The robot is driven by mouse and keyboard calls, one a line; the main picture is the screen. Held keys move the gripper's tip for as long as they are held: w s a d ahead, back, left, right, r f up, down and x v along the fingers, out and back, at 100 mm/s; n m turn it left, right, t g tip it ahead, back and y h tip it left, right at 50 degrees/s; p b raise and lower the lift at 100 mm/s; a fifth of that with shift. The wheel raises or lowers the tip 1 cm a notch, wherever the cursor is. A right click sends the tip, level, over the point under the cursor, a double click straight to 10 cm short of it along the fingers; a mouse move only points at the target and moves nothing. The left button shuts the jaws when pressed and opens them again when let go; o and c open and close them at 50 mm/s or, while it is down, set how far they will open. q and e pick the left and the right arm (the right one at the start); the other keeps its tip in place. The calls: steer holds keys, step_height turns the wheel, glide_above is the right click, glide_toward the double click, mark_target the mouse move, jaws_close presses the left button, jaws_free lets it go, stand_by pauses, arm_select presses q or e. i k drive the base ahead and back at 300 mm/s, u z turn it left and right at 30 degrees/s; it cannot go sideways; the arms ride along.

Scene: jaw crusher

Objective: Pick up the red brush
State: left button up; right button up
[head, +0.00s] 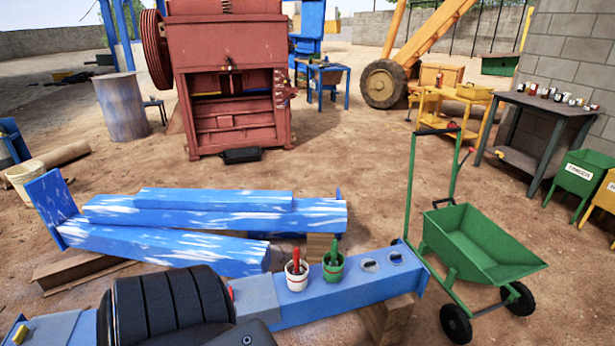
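The red brush (295,257) stands upright in a small white pot (297,281), with its red handle above the rim. The pot is on the blue beam (335,297) in the lower middle of the head view. The part of the brush inside the pot is hidden. Just to its right a green brush (334,251) stands in a green pot (333,270). Neither of my grippers is visible in the head view, so nothing is seen touching the red brush.
Two round openings (369,265) are right of the pots. Black ribbed rounded shapes (170,300) fill the lower left. White-streaked blue beams (215,217) lie behind. A green wheelbarrow (485,243) stands right, and a red crusher (230,80) behind. Open dirt ground lies between.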

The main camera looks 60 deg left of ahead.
mark_target(297, 272)
steer(key=u, duration=0.55)
steer(key=i, duration=0.95)
steer(key=u, duration=0.65)
